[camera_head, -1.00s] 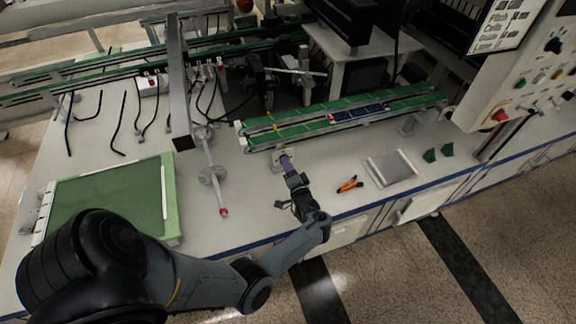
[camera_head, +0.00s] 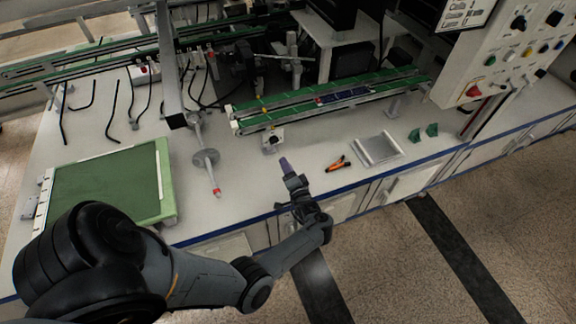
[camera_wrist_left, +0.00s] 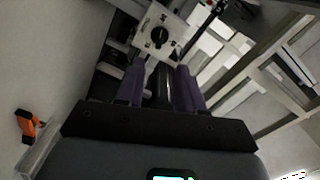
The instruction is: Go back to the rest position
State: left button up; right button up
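My left gripper (camera_head: 285,161) is near the front edge of the white workbench, pointing toward the back. Its purple fingers stand apart in the left wrist view (camera_wrist_left: 161,88). A dark rounded shape shows between them there, and I cannot tell what it is. No held object shows in the head view. A small white block with a dark round centre (camera_head: 272,140) stands on the bench just beyond the fingertips, apart from them. A white plate with a black round centre (camera_wrist_left: 160,34) is ahead of the fingers in the left wrist view. My right gripper is not in view.
A green conveyor (camera_head: 300,108) carrying a dark blue panel (camera_head: 345,96) runs behind the gripper. A green board (camera_head: 108,188) lies left. Orange-handled pliers (camera_head: 338,163), a metal tray (camera_head: 377,150) and green pieces (camera_head: 431,130) lie right. A grey stand (camera_head: 205,157) rises left of the gripper.

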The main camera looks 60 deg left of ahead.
pick_arm(q)
jog(key=s+a+f+m+t, duration=0.3)
jog(key=s+m, duration=0.1)
jog(key=s, duration=0.7)
jog(key=w+d+r+m+t+h+p, duration=0.1)
jog(key=d+r+t+h, duration=0.1)
jog(key=d+h, duration=0.5)
jog(key=w+d+r+t+h+p, duration=0.15)
jog(key=d+h, duration=0.35)
jog(key=d, duration=0.5)
jog(key=s+d+r+g+h+b, duration=0.1)
jog(key=s+d+r+h, duration=0.15)
jog(key=d, duration=0.35)
jog(key=s+d+r+g+h, duration=0.1)
jog(key=d+r+h, duration=0.25)
jog(key=d, duration=0.35)
jog(key=s+d+r+n+g, duration=0.1)
jog(key=s+d+r+g, duration=0.1)
jog(key=s+g, duration=0.4)
notch_tip(320, 180, up, 38)
jog(key=t+p, duration=0.1)
jog(key=p, duration=3.7)
jog(key=shift+s+d+f+t, duration=0.2)
jog(key=shift+s+t, duration=0.1)
jog(key=shift+t, duration=0.05)
